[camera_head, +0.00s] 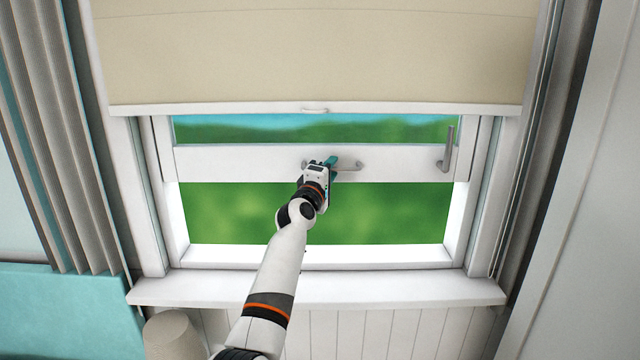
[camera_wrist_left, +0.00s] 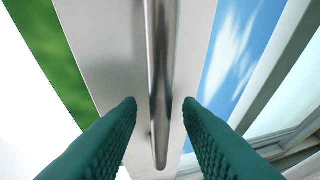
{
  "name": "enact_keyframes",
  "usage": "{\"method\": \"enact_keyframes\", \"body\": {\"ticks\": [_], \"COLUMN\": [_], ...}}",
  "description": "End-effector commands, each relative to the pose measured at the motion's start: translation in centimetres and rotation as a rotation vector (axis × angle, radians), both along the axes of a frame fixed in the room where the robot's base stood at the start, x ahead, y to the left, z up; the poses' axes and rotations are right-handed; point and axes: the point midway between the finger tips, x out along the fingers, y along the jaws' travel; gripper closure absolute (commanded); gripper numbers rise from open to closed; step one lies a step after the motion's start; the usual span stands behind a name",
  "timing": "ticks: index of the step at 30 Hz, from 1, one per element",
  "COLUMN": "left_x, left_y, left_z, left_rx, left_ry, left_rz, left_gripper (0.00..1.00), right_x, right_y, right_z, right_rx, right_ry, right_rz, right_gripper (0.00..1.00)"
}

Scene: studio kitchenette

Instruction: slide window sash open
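The window sash shows as a white horizontal rail (camera_head: 235,163) across the window. Green outdoors shows below it, down to the frame's bottom; I cannot tell whether glass is there. A grey metal bar handle (camera_head: 352,166) sits on the rail's middle, partly hidden by my left gripper (camera_head: 332,162). In the left wrist view, the handle (camera_wrist_left: 160,70) runs between the two teal fingertips of my left gripper (camera_wrist_left: 160,103), with a gap on each side. That gripper is open. My right gripper is not in view.
A beige blind (camera_head: 315,55) hangs over the window's upper part. A grey lever (camera_head: 447,150) stands on the rail's right end. A white sill (camera_head: 400,290) runs below. Grey curtains (camera_head: 50,140) hang at the left. A beige rounded object (camera_head: 172,335) stands at lower left.

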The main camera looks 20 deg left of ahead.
Motion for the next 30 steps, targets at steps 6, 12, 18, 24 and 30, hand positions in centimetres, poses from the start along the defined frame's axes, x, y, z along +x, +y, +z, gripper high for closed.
{"method": "enact_keyframes", "body": {"ticks": [6,12,18,24,30], "left_x": [-2.7,-6.0,-9.0,-10.8,-11.1], "left_y": [0.5,0.9,1.2,1.4,1.5], "left_z": [-0.6,-1.3,-1.8,-2.0,-2.0], "left_rx": [-0.003,-0.002,-0.002,-0.002,-0.002], "left_ry": [0.000,-0.001,-0.001,0.000,0.000], "left_rz": [0.005,0.005,0.005,0.004,0.005], "left_gripper": [0.68,0.68,0.68,0.68,0.68], "right_x": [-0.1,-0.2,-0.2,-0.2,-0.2], "right_y": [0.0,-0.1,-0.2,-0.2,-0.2], "right_z": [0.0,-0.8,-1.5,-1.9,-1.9], "right_rx": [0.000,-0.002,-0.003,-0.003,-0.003], "right_ry": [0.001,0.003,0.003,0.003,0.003], "right_rz": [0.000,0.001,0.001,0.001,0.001], "right_gripper": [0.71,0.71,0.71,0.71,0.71]}}
